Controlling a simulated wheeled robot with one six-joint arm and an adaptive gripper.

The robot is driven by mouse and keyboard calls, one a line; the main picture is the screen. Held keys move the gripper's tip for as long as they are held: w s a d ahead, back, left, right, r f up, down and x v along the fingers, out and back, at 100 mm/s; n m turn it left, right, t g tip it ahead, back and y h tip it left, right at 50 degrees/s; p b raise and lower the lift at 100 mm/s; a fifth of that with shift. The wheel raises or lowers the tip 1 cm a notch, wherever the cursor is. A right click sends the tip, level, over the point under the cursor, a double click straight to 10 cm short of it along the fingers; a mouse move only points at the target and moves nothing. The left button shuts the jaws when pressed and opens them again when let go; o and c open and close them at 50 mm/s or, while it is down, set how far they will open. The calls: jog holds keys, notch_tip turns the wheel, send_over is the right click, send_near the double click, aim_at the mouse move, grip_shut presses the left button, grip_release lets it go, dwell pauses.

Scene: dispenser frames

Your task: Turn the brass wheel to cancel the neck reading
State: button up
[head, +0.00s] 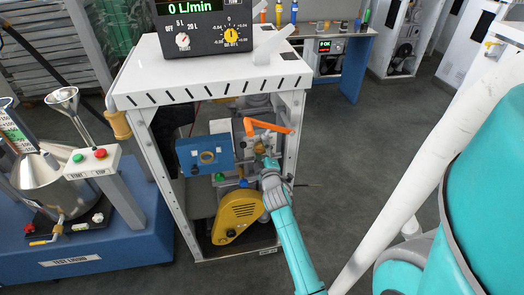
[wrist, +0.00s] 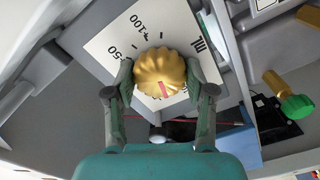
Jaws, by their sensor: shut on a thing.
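The brass wheel (wrist: 158,68) is a ribbed knob with a short pink-red mark near its lower rim. It sits in front of a white scale plate (wrist: 112,46) that shows 50, +100 and ML. My gripper (wrist: 160,80) has one finger on each side of the wheel and is shut on it. In the head view my gripper (head: 263,158) reaches into the open cabinet, below an orange handle (head: 268,127). The wheel is too small and covered there to make out clearly. The neck reading cannot be read for certain.
The white cabinet top (head: 135,78) overhangs the opening, with a meter (head: 205,22) showing 0 L/min. A blue panel (head: 188,153) and a yellow housing (head: 238,214) crowd the inside. A green knob (wrist: 297,106) is right of the wheel.

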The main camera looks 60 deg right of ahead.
jog(key=o, duration=1.2)
jog(key=shift+c, duration=0.2)
jog(key=v, duration=1.2)
jog(key=s+a+f+t+y, duration=0.2)
jog(key=s+a+y, duration=0.1)
jog(key=a, duration=0.8)
jog(key=s+a+f+t+y, duration=0.1)
jog(key=s+a+f+y, duration=0.2)
jog(key=a, duration=0.8)
jog(key=s+a+r+m+y, duration=0.1)
jog(key=s+a+r+y, duration=0.3)
jog(key=s+a, duration=0.3)
jog(key=s+a+r+m+y, duration=0.1)
jog(key=s+a+r+y, duration=0.2)
jog(key=s+a, duration=0.3)
jog(key=s+r, duration=0.1)
jog(key=s, duration=0.3)
jog(key=shift+a+y, duration=0.35)
jog(key=shift+y, duration=0.05)
